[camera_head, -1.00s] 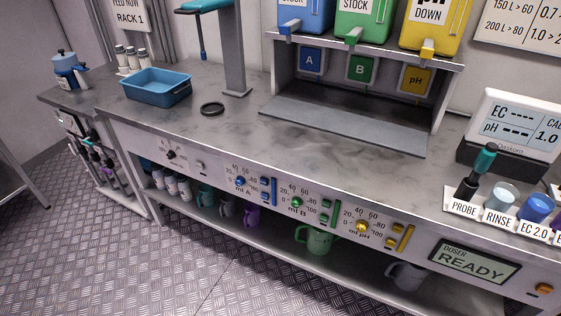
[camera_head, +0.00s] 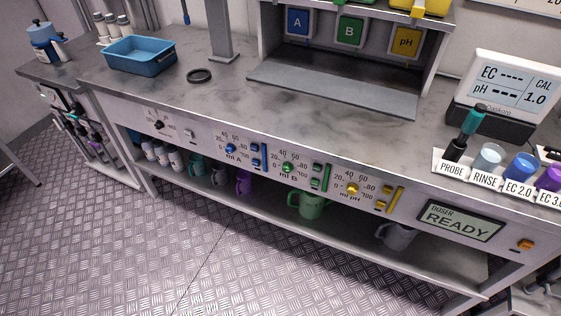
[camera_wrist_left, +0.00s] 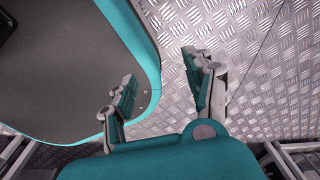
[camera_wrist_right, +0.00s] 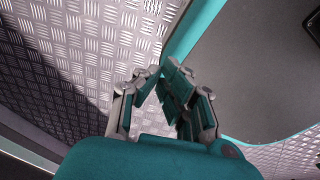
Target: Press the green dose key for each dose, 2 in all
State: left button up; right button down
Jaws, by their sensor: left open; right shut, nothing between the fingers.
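The doser panel runs along the bench front. Its green part, marked ml B, has a round green knob (camera_head: 288,167), two small green keys (camera_head: 317,169) and a tall green bar key (camera_head: 326,178) to the right of them. The doser display (camera_head: 460,219) reads READY. Neither gripper shows in the head view. My left gripper (camera_wrist_left: 160,72) is open and empty in the left wrist view, over the floor beside my base. My right gripper (camera_wrist_right: 161,72) is shut and empty in the right wrist view, also over floor and base.
Blue (camera_head: 259,157) and yellow (camera_head: 393,200) keys flank the green ones. Labelled cups and a probe (camera_head: 465,135) stand at the bench's right. A green mug (camera_head: 307,205) and other mugs sit on the lower shelf. The floor in front (camera_head: 230,265) is clear.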

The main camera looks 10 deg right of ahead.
dwell(0.7)
